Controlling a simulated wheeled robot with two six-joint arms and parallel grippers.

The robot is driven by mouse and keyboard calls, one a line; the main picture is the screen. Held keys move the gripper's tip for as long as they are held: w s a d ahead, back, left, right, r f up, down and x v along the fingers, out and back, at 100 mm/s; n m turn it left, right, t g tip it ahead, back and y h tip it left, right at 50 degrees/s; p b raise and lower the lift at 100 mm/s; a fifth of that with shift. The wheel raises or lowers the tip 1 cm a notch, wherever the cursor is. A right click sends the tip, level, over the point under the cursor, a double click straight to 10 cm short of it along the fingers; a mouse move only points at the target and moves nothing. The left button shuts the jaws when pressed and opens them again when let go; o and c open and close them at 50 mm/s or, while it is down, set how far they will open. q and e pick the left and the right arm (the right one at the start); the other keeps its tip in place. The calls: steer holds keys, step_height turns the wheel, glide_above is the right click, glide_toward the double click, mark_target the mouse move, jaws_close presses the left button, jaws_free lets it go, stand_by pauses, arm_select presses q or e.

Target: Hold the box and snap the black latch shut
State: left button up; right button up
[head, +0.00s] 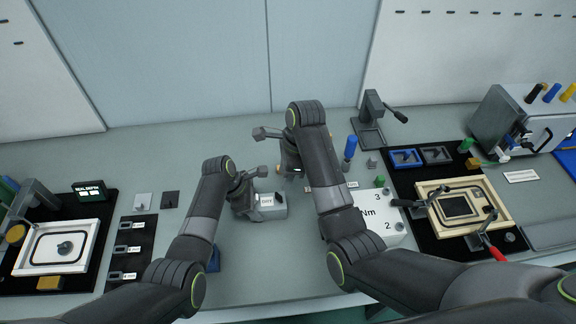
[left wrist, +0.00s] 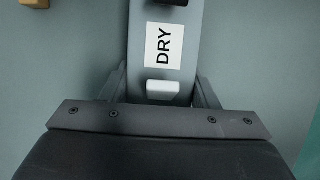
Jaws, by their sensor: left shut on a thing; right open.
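The grey box (head: 274,212) with a white DRY label sits on the bench in the middle of the head view. In the left wrist view the box (left wrist: 140,38) runs up from between my fingers, with a small white block on it below the label. My left gripper (head: 246,197) is shut on the box, one finger on each side (left wrist: 160,88). A dark piece (left wrist: 176,3) at the top edge of the left wrist view may be the latch; its state cannot be told. My right gripper (head: 291,168) is open, beyond the box and partly hidden by its own arm.
A white block (head: 372,232) marked Nm stands right of my right forearm. A blue-handled tool (head: 350,147) and a grey lever stand (head: 370,133) are behind it. A black mat (head: 400,183) with a clamped frame lies at right, another mat (head: 95,225) at left.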

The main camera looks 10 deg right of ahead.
steer(key=shift+v, duration=1.55)
arm_select(q)
steer(key=o, duration=1.3)
steer(key=shift+o, duration=0.2)
steer(key=a+p+v, duration=0.1)
steer(key=p+v, duration=0.2)
steer(key=v, duration=0.5)
steer(key=a+f+p+v, duration=0.1)
steer(key=a+p+v, duration=0.1)
steer(key=v, duration=0.6)
steer(key=shift+a+p, duration=0.3)
steer(key=shift+p, duration=0.2)
arm_select(e)
steer(key=v, duration=0.3)
steer(key=a+v, duration=0.1)
steer(key=v, duration=0.1)
steer(key=shift+r, duration=0.5)
arm_select(q)
steer(key=shift+w+r, duration=0.1)
steer(key=shift+r, duration=0.05)
